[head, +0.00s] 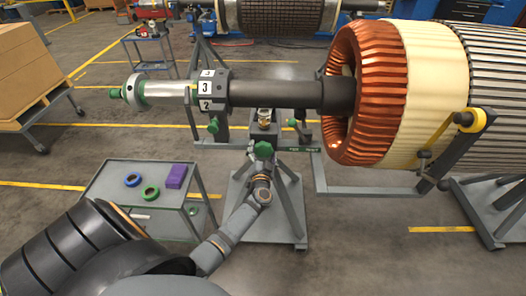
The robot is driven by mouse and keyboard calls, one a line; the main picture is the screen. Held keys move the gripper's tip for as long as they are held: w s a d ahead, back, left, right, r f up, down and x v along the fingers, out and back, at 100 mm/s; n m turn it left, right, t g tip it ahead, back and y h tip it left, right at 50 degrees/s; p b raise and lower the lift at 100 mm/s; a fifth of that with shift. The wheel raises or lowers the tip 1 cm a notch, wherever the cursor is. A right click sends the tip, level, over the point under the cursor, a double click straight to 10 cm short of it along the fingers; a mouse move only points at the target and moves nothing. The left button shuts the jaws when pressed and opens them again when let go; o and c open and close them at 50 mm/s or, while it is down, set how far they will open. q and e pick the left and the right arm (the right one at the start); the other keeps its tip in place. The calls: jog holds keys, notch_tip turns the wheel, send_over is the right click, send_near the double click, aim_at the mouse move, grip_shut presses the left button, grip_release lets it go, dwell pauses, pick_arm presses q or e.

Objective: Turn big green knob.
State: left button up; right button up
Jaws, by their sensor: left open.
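The big green knob (263,149) sits low on the front of the grey rotor stand (291,205), below the dark shaft. My left gripper (262,163) reaches up from the lower left and is right at the knob, its tips just below it in the picture. The gripper is open. It is small here, and I cannot tell whether its fingers touch the knob or are around it. My right gripper is not in view.
The rotor shaft (285,93) runs above the knob to a large copper-wound rotor (367,95) at right. Smaller green knobs (213,126) are on the stand. A grey cart (120,172) holds rings and a purple block (176,176). Boxes (30,65) stand at left.

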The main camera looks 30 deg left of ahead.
pick_arm(q)
jog(key=shift+c, duration=0.2)
jog(key=c, duration=1.1)
jog(key=shift+n, duration=0.4)
